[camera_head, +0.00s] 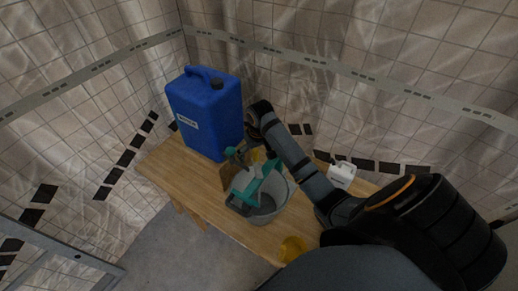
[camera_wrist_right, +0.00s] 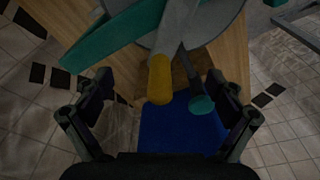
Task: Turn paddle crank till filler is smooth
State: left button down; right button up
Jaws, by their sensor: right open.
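A grey bucket (camera_head: 268,212) stands on the wooden table, with a teal paddle frame (camera_head: 262,178) across its top. The crank's yellow grip (camera_head: 257,155) is partly hidden by my right gripper (camera_head: 251,150) in the head view. In the right wrist view the yellow grip (camera_wrist_right: 160,78) points toward me between the spread fingers of my right gripper (camera_wrist_right: 160,90). Neither finger visibly touches it. A teal knob (camera_wrist_right: 201,105) is just to its right. The filler inside the bucket cannot be made out clearly. My left gripper is not in view.
A large blue canister (camera_head: 207,112) stands behind the bucket, close to my right gripper; its blue side also shows in the right wrist view (camera_wrist_right: 180,130). A white container (camera_head: 342,175) stands right of my forearm.

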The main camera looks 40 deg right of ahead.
notch_tip(320, 180, up, 2)
jog(key=shift+r+p, duration=0.2)
jog(key=shift+p, duration=0.85)
jog(key=shift+r, duration=3.15)
